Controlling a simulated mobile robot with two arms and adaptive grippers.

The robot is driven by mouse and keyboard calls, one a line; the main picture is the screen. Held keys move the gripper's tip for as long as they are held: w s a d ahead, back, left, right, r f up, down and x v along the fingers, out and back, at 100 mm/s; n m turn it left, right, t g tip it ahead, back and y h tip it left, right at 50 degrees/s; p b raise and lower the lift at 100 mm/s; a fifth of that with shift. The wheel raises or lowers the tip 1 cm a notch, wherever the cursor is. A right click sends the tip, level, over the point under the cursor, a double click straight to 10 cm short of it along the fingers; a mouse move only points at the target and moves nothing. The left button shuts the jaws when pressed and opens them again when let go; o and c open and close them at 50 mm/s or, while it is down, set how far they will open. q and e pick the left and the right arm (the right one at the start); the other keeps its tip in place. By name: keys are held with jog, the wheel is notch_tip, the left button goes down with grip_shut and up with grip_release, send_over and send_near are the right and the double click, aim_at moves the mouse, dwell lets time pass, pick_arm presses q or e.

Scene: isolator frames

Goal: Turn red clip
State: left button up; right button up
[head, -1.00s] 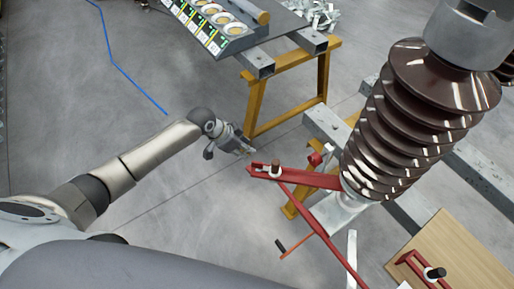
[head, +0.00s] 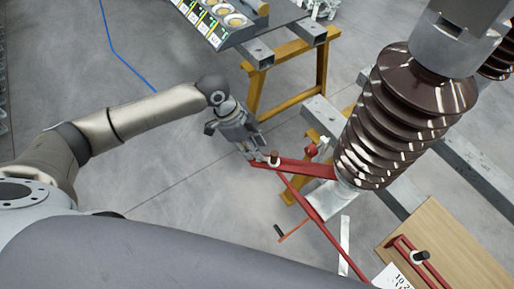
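A red flat bar (head: 305,168) reaches left from the foot of a brown ribbed insulator (head: 402,118). Near its left end is a dark round knob with a pale collar (head: 274,159). A long red strip (head: 318,221) runs from the bar down to the right. My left gripper (head: 254,152) is right by the bar's left end, pointing down to the right. The frame does not show whether it touches the bar or how far its fingers are apart. Another red bracket with a black knob (head: 419,257) lies on a wooden board at lower right. My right gripper is not in view.
A yellow trestle (head: 302,75) and a grey table with a tray of round pale items (head: 226,17) stand behind. Grey steel beams (head: 465,153) run under the insulator. The wooden board (head: 455,235) is at lower right. The floor at left is clear except for a blue line.

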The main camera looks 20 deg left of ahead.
pick_arm(q)
jog(key=shift+x, duration=1.4)
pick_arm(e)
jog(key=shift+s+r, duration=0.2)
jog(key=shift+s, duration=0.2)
pick_arm(q)
grip_shut()
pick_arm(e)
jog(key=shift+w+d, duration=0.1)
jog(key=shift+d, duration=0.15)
